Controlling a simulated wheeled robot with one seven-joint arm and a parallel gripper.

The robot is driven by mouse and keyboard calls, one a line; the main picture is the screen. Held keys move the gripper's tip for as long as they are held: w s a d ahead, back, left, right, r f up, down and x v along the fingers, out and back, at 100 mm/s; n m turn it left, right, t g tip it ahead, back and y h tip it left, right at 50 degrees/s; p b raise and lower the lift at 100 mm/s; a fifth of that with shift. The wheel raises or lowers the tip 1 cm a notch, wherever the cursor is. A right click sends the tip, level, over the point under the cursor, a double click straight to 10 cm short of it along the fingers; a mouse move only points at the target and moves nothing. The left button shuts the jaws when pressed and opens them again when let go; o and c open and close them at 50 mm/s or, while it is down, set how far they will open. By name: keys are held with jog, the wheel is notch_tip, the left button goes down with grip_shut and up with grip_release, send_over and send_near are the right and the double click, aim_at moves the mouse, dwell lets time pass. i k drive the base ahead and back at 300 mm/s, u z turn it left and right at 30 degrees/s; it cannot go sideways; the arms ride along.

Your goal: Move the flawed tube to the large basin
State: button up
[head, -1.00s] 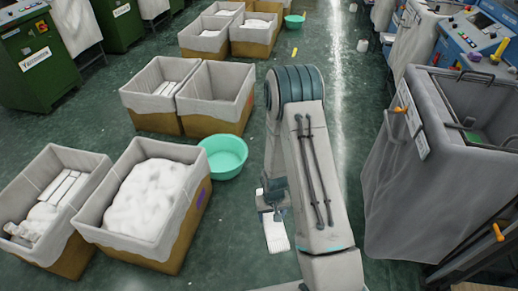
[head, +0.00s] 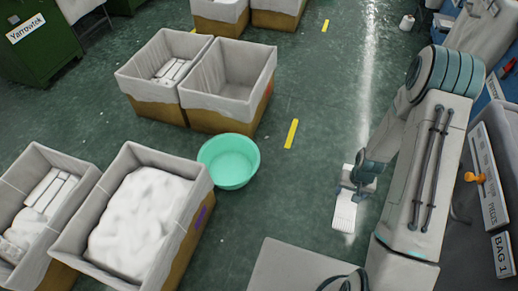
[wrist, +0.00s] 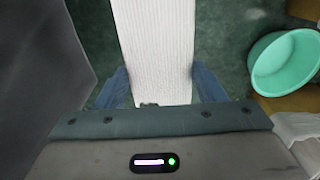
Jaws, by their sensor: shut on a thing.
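My gripper (head: 356,183) is shut on a white ribbed fabric tube (head: 344,214), held above the floor at right of centre. In the wrist view the tube (wrist: 155,45) runs up from between the blue fingers (wrist: 160,88) of my gripper. I cannot make out a flaw on it. A round green basin (head: 229,161) stands on the floor to the left of my gripper, apart from it, and looks empty. It also shows at the right of the wrist view (wrist: 287,62).
A bin of white fabric (head: 197,213) stands close to the basin, front left. An empty-looking lined bin (head: 262,83) stands behind it. A grey bag labelled BAG 1 (head: 485,228) is at the right.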

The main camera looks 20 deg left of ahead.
aim_at(231, 167)
jog(key=u, duration=0.3)
jog(key=i, duration=1.15)
jog(key=u, duration=1.45)
jog(key=i, duration=0.6)
jog(key=u, duration=0.6)
